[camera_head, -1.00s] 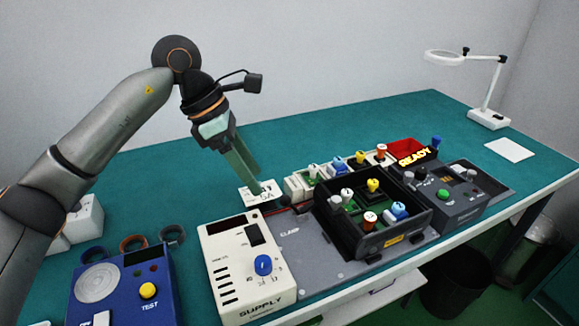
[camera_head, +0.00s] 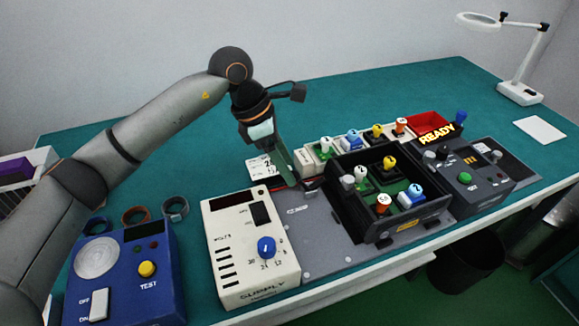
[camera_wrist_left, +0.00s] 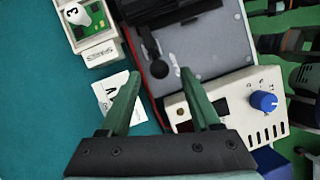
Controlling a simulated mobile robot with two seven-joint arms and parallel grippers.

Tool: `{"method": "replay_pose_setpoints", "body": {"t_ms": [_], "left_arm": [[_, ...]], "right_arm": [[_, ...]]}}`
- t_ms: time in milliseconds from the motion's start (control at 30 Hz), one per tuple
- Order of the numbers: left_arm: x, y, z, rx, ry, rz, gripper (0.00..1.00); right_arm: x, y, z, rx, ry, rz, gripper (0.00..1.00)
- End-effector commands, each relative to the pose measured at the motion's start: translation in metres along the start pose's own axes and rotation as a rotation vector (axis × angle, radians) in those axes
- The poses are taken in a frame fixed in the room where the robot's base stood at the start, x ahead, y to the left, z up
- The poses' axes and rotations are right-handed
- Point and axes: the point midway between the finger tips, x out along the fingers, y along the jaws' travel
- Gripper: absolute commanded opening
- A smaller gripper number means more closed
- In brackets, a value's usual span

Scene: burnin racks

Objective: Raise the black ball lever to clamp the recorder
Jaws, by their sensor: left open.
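In the left wrist view the black ball lever (camera_wrist_left: 158,68) shows as a round knob on a short dark stem, by the edge of a grey plate (camera_wrist_left: 205,42). My left gripper (camera_wrist_left: 160,74) is open, its two green fingers on either side of the knob in that view, with gaps on both sides. I cannot tell its height above the knob. In the head view my left gripper (camera_head: 290,183) points down at the back left of the plate, by the CLAMP label, and the lever is hard to make out. A black open box (camera_head: 408,232) with several coloured pegs, possibly the recorder, stands on the plate.
A cream supply unit (camera_head: 228,268) with a blue knob stands in front of the gripper. A blue test box (camera_head: 165,285) is at front left. White modules (camera_head: 312,150) with pegs line the back.

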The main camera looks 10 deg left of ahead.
Motion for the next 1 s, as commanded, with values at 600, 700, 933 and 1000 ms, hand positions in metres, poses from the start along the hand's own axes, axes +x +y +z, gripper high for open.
{"method": "replay_pose_setpoints", "body": {"t_ms": [600,700,933,1000], "left_arm": [[0.019,0.0,0.0,0.001,-0.001,0.0,0.51],[0.019,0.0,0.0,0.001,-0.001,0.0,0.4],[0.019,0.0,0.0,0.001,-0.001,0.001,0.14],[0.019,0.0,0.0,0.001,-0.001,0.001,0.06]], "right_arm": [[0.0,0.003,-0.004,-0.001,0.009,0.005,0.5],[0.0,0.003,-0.004,-0.001,0.008,0.005,0.5],[0.0,0.003,-0.004,-0.001,0.007,0.005,0.5],[0.0,0.003,-0.004,-0.001,0.007,0.005,0.5]]}}
